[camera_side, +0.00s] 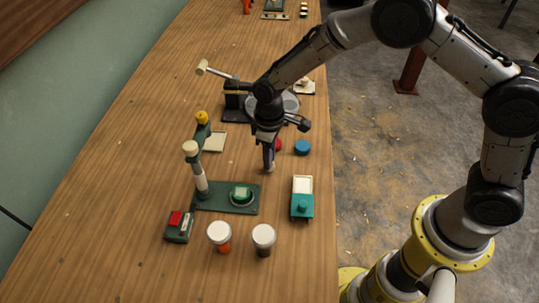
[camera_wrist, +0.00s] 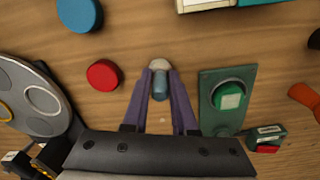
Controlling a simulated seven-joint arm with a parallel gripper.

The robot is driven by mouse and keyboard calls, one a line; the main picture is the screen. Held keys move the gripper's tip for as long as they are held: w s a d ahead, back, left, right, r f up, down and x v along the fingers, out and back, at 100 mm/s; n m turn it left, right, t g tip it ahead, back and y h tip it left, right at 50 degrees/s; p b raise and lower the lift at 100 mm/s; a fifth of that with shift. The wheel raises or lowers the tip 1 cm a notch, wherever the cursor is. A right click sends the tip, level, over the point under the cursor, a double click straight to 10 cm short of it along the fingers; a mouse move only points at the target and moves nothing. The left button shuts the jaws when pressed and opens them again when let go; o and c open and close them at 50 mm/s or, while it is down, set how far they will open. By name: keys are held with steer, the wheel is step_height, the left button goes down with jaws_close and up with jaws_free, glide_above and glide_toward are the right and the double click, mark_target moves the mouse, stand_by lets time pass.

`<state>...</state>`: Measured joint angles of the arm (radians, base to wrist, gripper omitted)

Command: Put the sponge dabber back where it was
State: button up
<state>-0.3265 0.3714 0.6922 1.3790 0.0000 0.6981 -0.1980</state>
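The sponge dabber (camera_wrist: 160,84) has a blue-grey body and a pale rounded end. In the wrist view it sits between the tips of my gripper's purple fingers (camera_wrist: 160,88), which appear to touch it on both sides. In the side view my gripper (camera_side: 269,162) points down, just behind the right end of the green base plate (camera_side: 214,204). The dabber's pale tip (camera_side: 270,169) shows below the fingers; the rest is hidden. I cannot tell whether the tip touches the table.
A red disc (camera_wrist: 103,74) and a blue disc (camera_side: 302,147) lie nearby. The base plate carries a green round piece (camera_side: 241,195) and a post (camera_side: 199,175).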

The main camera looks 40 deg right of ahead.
steer(key=o, duration=0.3)
step_height(320, 180, up, 12)
steer(key=shift+f, duration=0.2)
steer(key=s+d+r+m+t, duration=0.3)
steer(key=s+d+r, duration=0.65)
steer(key=r, duration=0.45)
steer(key=s+d+m+t, duration=0.1)
steer(key=s, duration=0.4)
steer(key=s+d+m, duration=0.1)
steer(key=s+d, duration=0.1)
steer(key=s, duration=0.4)
steer(key=s+d+m+t, duration=0.1)
steer(key=s+d, duration=0.1)
steer(key=s, duration=0.4)
steer(key=shift+r+t, duration=0.15)
steer(key=shift+t, duration=0.15)
